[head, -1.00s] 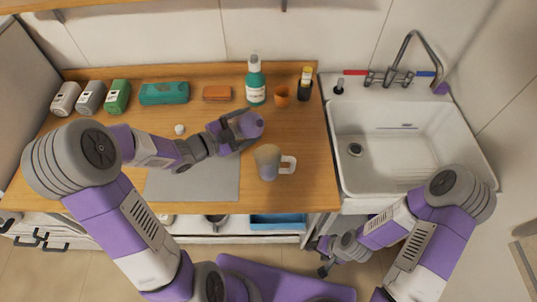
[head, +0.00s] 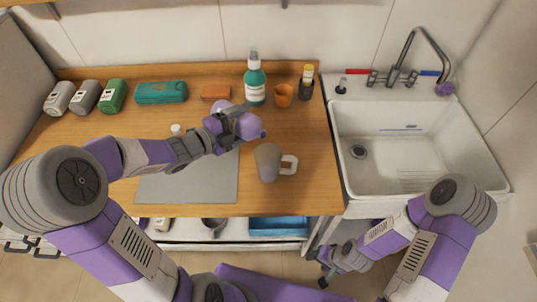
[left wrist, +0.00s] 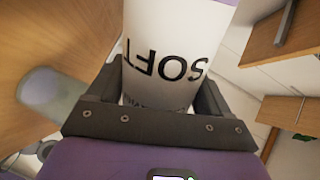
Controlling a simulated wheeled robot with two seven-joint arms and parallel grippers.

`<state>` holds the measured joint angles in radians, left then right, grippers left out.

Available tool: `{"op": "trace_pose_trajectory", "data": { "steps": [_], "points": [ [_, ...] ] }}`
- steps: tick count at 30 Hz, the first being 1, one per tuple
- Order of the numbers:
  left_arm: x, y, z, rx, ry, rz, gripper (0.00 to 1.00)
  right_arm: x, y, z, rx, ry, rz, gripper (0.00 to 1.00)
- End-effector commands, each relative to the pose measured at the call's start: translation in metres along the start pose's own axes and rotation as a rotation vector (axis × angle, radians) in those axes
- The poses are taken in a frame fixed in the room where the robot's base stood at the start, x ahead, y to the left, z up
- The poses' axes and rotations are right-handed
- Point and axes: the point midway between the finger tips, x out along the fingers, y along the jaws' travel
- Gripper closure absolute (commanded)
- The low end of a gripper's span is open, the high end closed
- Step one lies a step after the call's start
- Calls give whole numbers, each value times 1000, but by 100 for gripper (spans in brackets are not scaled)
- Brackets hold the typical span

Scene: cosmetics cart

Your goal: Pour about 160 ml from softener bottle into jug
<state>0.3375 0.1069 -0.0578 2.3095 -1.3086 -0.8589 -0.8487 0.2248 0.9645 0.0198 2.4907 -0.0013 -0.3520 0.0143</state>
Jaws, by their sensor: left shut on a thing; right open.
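The softener bottle (head: 247,125) is purple and white, and my left gripper (head: 230,116) is shut on it above the wooden counter. The bottle is tilted, with its narrow end toward the lower right, up and left of the jug. In the left wrist view its white label (left wrist: 172,50) reads "SOFT", upside down, between the fingers. The jug (head: 267,164) is grey-beige with a pale handle on its right and stands upright on the counter. No stream of liquid shows. My right gripper (head: 326,274) is open and empty, low in front of the cabinet.
A grey mat (head: 187,182) lies left of the jug, with a small white cap (head: 176,129) behind it. A teal pump bottle (head: 254,82), an orange cup (head: 283,95) and a dark holder (head: 305,88) stand behind. The white sink (head: 412,140) is at right.

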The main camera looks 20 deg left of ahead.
Motion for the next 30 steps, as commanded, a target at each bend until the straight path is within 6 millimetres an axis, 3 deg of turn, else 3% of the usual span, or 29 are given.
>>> {"op": "trace_pose_trajectory", "data": {
  "steps": [30],
  "points": [
    [-2, -12, -9, 149, -28, -4, 72, 17, 6, -1, 0, 0, 0, 43]
  ]
}}
